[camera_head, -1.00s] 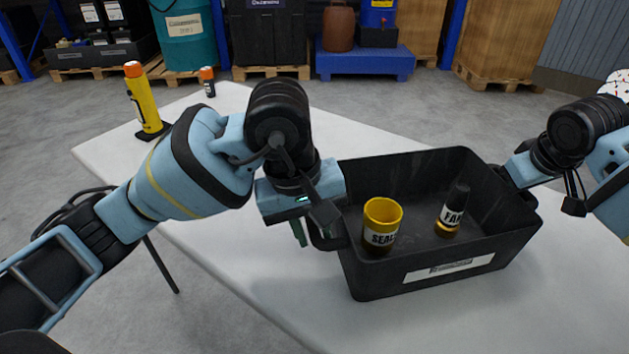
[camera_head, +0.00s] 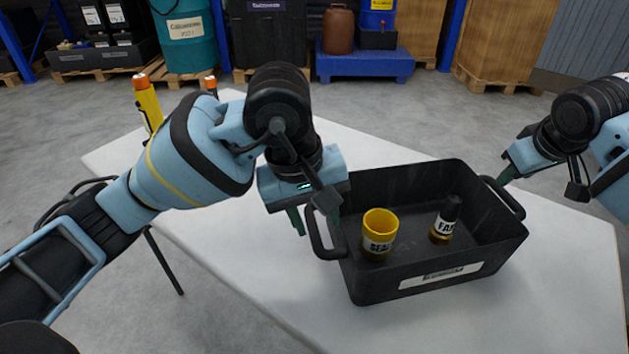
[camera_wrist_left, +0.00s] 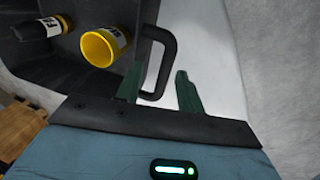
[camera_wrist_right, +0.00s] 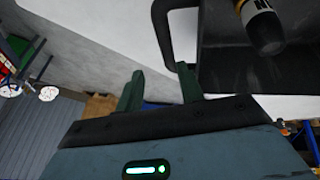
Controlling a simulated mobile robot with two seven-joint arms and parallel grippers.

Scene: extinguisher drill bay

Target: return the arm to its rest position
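My left gripper (camera_head: 316,220) is open at the left handle (camera_head: 322,238) of a black tote (camera_head: 440,276). In the left wrist view its fingers (camera_wrist_left: 158,70) stand apart, with the handle (camera_wrist_left: 168,62) showing between them. My right gripper (camera_head: 506,172) is by the tote's right handle (camera_head: 505,197). In the right wrist view its fingers (camera_wrist_right: 162,75) are open and empty, and the handle (camera_wrist_right: 160,22) lies ahead, near the right finger. The tote stands on a white table. It holds a yellow cup (camera_head: 379,222) and a dark, yellow-based bottle (camera_head: 447,215).
The white table (camera_head: 560,270) has free room right of and in front of the tote. Yellow, orange-capped cylinders (camera_head: 149,105) stand at its far left, partly behind my left arm. Drums, a blue platform (camera_head: 365,63) and crates stand on the floor behind.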

